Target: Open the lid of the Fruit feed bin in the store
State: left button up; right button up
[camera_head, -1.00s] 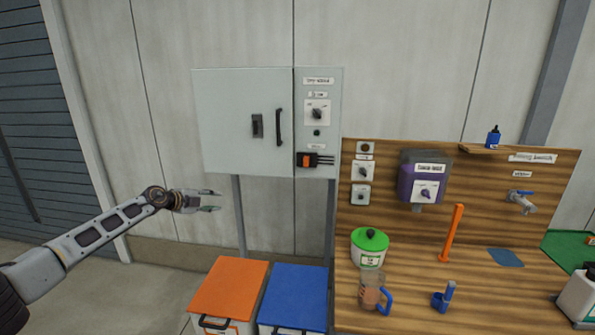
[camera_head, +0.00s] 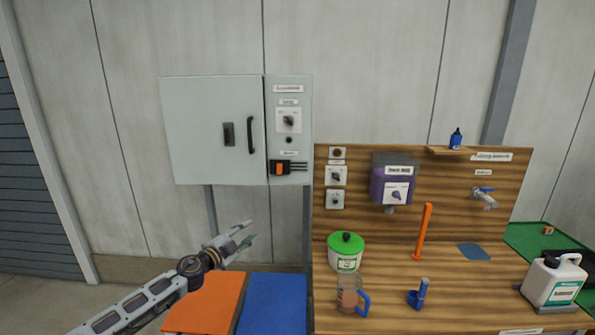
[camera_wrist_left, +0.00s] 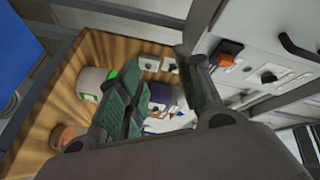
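Two bins with flat lids stand below the grey cabinet, left of the wooden bench. One has an orange lid (camera_head: 208,302) and the other a blue lid (camera_head: 273,303). Both lids look closed, and their fronts are cut off by the picture's lower edge. No bin label is readable, so I cannot tell which is the Fruit feed bin. My left gripper (camera_head: 243,241) is open and empty, above the back of the lids. In the left wrist view its fingers (camera_wrist_left: 160,88) are apart. A blue surface (camera_wrist_left: 22,55) shows at that view's left edge. My right gripper is not in view.
The cabinet (camera_head: 215,130) hangs on posts behind the gripper. The bench (camera_head: 390,315) on the right holds a green-lidded tub (camera_head: 345,256), a jug (camera_head: 349,296), an upright orange lever (camera_head: 423,232) and a white canister (camera_head: 553,281).

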pick_arm(q)
jog(key=s+d+f+n+t+y, duration=0.1)
jog(key=s+d+f+n+y, duration=0.15)
jog(key=s+n, duration=0.25)
jog(key=s+d+f+n+y, duration=0.1)
jog(key=s+f+n+y, duration=0.2)
jog(key=s+n, duration=0.15)
jog(key=s+a+f+n+g+y, duration=0.1)
jog(key=s+a+f+n+g, duration=0.25)
jog(key=s, duration=0.85)
jog(key=s+a+f+n+g+y, duration=0.15)
jog(key=s+f+g, duration=0.4)
jog(key=s, duration=0.65)
jog(key=s+a+f+n+g+y, duration=0.1)
jog(key=s+a+f+n+g, duration=0.25)
jog(key=s, duration=0.85)
jog(key=s+f+m+g, duration=0.2)
jog(key=s+f, duration=0.1)
jog(key=f, duration=3.2)
jog(key=s+a+f, duration=0.2)
jog(key=s+f, duration=0.8)
jog(key=s, duration=0.1)
jog(key=s+a+f, duration=0.1)
jog(key=s+f, duration=0.9)
jog(key=s, duration=0.1)
jog(key=shift+s+a+f+g+b, duration=0.15)
jog(key=shift+a+g+b, duration=0.2)
jog(key=shift+g, duration=0.1)
